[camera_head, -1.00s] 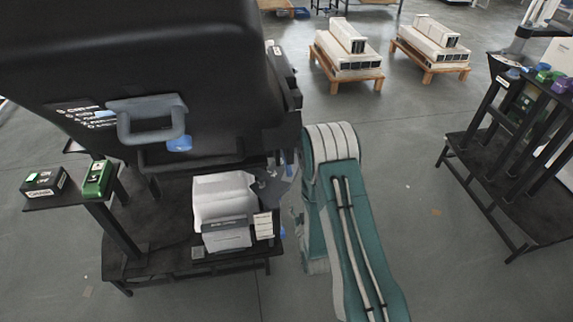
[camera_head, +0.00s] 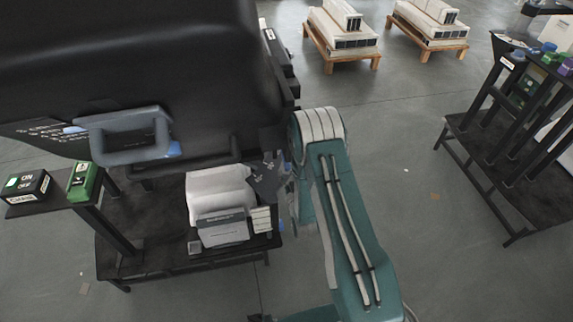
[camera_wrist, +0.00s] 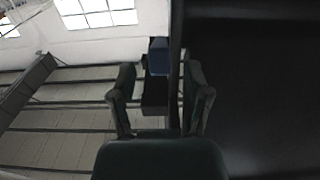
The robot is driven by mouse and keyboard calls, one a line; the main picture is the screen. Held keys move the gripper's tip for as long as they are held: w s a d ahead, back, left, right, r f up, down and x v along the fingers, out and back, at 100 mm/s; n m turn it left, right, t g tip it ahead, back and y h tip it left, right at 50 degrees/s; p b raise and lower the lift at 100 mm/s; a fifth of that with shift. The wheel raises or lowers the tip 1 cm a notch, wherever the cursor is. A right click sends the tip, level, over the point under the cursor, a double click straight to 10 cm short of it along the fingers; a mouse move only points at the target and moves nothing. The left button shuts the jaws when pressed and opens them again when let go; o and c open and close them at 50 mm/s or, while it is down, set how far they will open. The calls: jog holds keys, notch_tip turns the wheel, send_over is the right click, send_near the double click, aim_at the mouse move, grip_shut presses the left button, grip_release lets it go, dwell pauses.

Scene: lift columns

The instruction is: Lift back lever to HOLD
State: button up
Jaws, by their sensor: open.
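In the head view, a large black machine body (camera_head: 120,60) fills the upper left. A grey loop handle (camera_head: 125,142) is on its near side. A small blue part (camera_head: 173,149) shows behind the handle; I cannot tell whether it is the lever. In the wrist view, my gripper (camera_wrist: 161,78) is open and empty, its two dark fingers spread. Between and beyond them are a blue block (camera_wrist: 158,55) and a dark box (camera_wrist: 155,97). No contact with the fingers is visible. I cannot read a HOLD mark.
A black side stand holds a green box (camera_head: 84,181) and an ON/OFF box (camera_head: 26,186). A grey-white unit (camera_head: 222,205) sits low under the machine. A black rack (camera_head: 500,150) stands at right. Pallets with white blocks (camera_head: 342,40) are at the back.

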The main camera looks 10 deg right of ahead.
jog(key=shift+w, duration=1.85)
jog(key=shift+c, duration=0.3)
grip_shut()
jog(key=shift+r, duration=0.15)
jog(key=shift+s+r+g, duration=0.2)
jog(key=shift+r+g, duration=0.75)
jog(key=shift+g, duration=0.05)
jog(key=shift+s+r+g, duration=0.15)
jog(key=shift+r+g, duration=0.75)
jog(key=shift+g, duration=0.1)
jog(key=shift+w+r, duration=0.15)
jog(key=shift+r, duration=1.1)
